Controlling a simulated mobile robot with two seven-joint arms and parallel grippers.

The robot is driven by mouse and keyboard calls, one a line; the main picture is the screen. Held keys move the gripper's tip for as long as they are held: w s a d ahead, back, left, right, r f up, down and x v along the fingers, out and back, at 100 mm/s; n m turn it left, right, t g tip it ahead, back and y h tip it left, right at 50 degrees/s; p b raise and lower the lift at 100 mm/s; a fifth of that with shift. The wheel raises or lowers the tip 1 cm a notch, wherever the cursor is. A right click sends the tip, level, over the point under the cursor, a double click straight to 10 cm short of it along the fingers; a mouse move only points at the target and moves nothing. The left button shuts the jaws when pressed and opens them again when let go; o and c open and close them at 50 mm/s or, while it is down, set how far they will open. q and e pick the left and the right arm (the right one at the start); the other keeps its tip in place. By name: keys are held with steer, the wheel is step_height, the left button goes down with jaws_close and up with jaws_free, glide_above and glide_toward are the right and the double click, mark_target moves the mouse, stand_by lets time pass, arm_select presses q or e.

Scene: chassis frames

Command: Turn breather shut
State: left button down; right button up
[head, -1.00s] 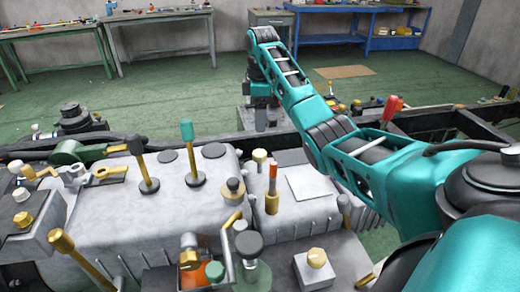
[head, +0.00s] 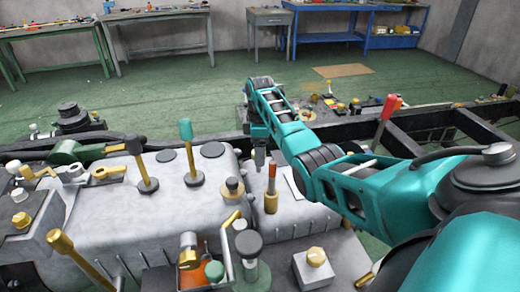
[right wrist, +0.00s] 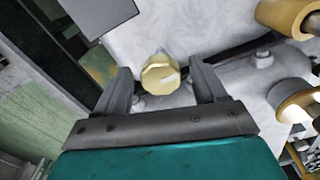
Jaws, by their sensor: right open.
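A small faceted yellow cap with a pale mark on top, which looks like the breather (right wrist: 160,75), stands on the pale grey housing in the right wrist view. My right gripper (right wrist: 160,82) is open, with one finger on each side of the cap and visible gaps between. In the head view my right gripper (head: 259,158) points down over the back of the grey housing and hides the cap. I cannot tell the height of the fingertips over the housing. My left gripper is not in view.
A black frame rail (head: 215,136) runs behind.

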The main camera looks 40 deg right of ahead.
steer(key=c, duration=1.1)
steer(key=shift+o, duration=0.2)
steer(key=shift+m, duration=0.4)
steer(key=m, duration=0.4)
steer(key=shift+a, duration=0.1)
steer(key=m, duration=0.4)
steer(key=shift+a, duration=0.1)
steer(key=m, duration=0.5)
steer(key=shift+a+m, duration=0.1)
steer(key=shift+m, duration=1.9)
